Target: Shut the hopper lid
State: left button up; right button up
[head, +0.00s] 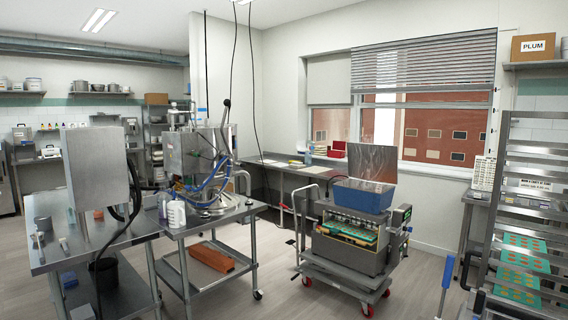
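The depositor (352,245) stands on a wheeled cart right of the middle of the head view. Its blue hopper (362,198) sits on top. A clear, see-through panel that looks like the hopper lid (372,161) stands raised, close to upright, at the back of the hopper, so the hopper looks open at the top. The inside of the hopper is hard to make out. Neither of my grippers is in view.
A steel table (95,245) and a wheeled trolley with a kettle unit stand at the left. A tall rack of green trays (520,262) stands at the right. A blue upright handle (446,275) rises before it. Floor (290,295) in front of the depositor is clear.

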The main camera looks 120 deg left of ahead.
aim_at(392, 176)
jog(key=u, duration=0.35)
jog(key=i, duration=3.95)
jog(key=u, duration=2.7)
jog(key=i, duration=5.85)
jog(key=u, duration=0.35)
